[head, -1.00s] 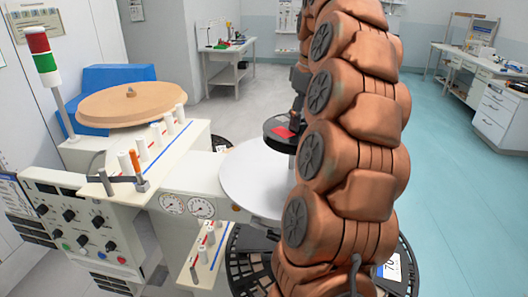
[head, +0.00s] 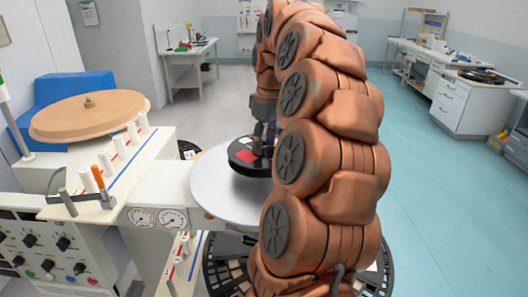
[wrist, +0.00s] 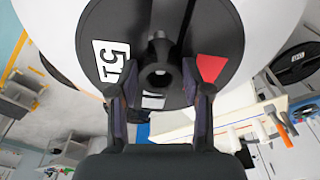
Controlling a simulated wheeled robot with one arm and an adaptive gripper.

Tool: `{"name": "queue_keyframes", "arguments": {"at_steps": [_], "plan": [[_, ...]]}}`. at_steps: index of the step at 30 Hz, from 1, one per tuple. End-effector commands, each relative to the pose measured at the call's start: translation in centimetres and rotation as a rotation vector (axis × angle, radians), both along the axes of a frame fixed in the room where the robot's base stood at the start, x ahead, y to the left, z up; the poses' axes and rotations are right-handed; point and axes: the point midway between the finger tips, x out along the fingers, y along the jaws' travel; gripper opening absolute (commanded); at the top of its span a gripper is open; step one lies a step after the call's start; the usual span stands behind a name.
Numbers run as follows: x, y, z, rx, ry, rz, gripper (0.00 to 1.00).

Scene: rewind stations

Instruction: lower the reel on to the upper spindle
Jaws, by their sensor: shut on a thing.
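A black reel (head: 246,161) with a red patch is held over a round silver-grey platter (head: 212,194), partly behind my arm in the head view. In the wrist view the reel (wrist: 205,30) shows a white number label and a red patch, with the pale platter (wrist: 55,25) behind it. My gripper (wrist: 160,82) is shut on the reel's central hub, one finger on each side. The reel looks level and close above the platter. I cannot tell whether it touches. The spindle beneath the reel is hidden or cannot be told from the hub.
A tan disc (head: 90,115) lies on the machine at left. Gauges (head: 158,219) and a knobbed panel (head: 60,250) are in front. Dark reels lie below. The teal floor at right is clear.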

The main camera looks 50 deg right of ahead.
Motion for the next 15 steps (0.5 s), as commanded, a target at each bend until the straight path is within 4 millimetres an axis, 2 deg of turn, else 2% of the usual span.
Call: {"name": "queue_keyframes", "arguments": {"at_steps": [15], "plan": [[0.1,0.1,-3.6,0.000,-0.002,0.000,0.09]]}}
